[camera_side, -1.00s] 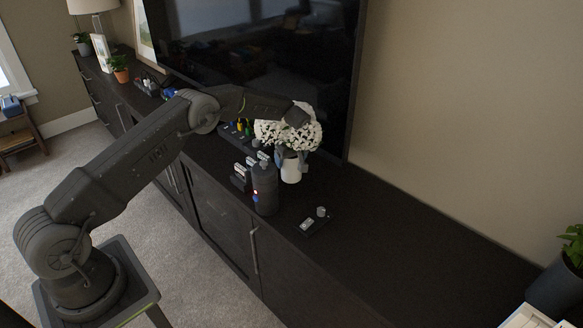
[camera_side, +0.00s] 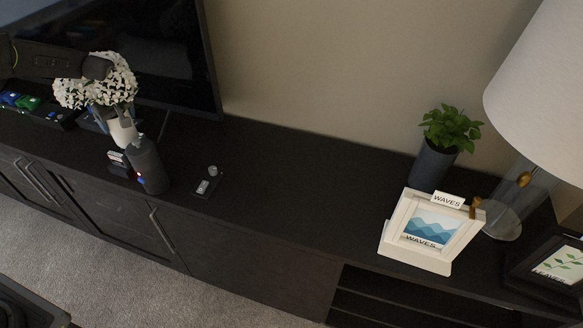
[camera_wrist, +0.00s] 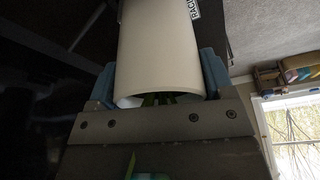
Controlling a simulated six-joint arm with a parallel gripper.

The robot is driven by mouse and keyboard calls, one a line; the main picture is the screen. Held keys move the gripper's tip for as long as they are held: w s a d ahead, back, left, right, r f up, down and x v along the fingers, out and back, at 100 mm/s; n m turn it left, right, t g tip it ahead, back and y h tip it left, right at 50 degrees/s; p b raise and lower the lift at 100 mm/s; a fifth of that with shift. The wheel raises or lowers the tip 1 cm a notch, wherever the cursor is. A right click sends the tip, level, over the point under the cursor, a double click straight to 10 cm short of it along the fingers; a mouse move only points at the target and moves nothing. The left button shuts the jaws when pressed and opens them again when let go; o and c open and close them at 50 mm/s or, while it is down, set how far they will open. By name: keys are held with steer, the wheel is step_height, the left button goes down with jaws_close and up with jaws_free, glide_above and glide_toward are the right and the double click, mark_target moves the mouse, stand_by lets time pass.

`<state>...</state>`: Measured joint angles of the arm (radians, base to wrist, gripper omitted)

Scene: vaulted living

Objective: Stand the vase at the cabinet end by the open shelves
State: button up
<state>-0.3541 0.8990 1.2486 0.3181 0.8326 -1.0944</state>
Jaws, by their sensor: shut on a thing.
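The white vase (camera_side: 122,131) holds a bunch of white flowers (camera_side: 90,90) and stands out at the left of the side view. My gripper (camera_side: 116,115) is shut on the vase near its top, with a blue-grey finger on each side. In the wrist view the white vase (camera_wrist: 160,50) lies between the fingers, with green stems at its mouth. The vase's foot is hidden behind a dark cylinder, so I cannot tell whether it touches the cabinet top. The dark cabinet (camera_side: 300,170) runs right to an end with open shelves (camera_side: 390,305).
The dark cylinder (camera_side: 148,165) and a small knobbed device (camera_side: 208,182) are near the vase. Farther right are a potted plant (camera_side: 436,150), a white "WAVES" frame (camera_side: 432,228), a lamp (camera_side: 545,90) and a dark frame (camera_side: 555,265). The cabinet top between device and plant is clear.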

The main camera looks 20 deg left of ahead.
steer(key=v, duration=0.3)
steer(key=a+v, duration=0.1)
steer(key=v, duration=0.3)
steer(key=w+a+v, duration=0.1)
steer(key=v, duration=0.2)
steer(key=shift+w+r, duration=0.1)
steer(key=shift+r, duration=0.4)
steer(key=s+d+m+t+h, duration=0.15)
steer(key=d+m, duration=0.85)
steer(key=d, duration=2.1)
step_height(320, 180, down, 11)
steer(key=shift+t+h, duration=0.25)
steer(key=shift+t, duration=0.1)
steer(key=shift+w+d+f, duration=0.3)
steer(key=shift+d+f, duration=1.55)
steer(key=shift+d, duration=0.05)
steer(key=shift+w+d+f, duration=0.25)
steer(key=shift+d+f, duration=1.65)
steer(key=shift+w+d+f, duration=0.3)
steer(key=shift+d+f, duration=1.55)
steer(key=shift+d, duration=0.05)
steer(key=shift+f, duration=0.1)
steer(key=o, duration=1.2)
steer(key=shift+f, duration=0.1)
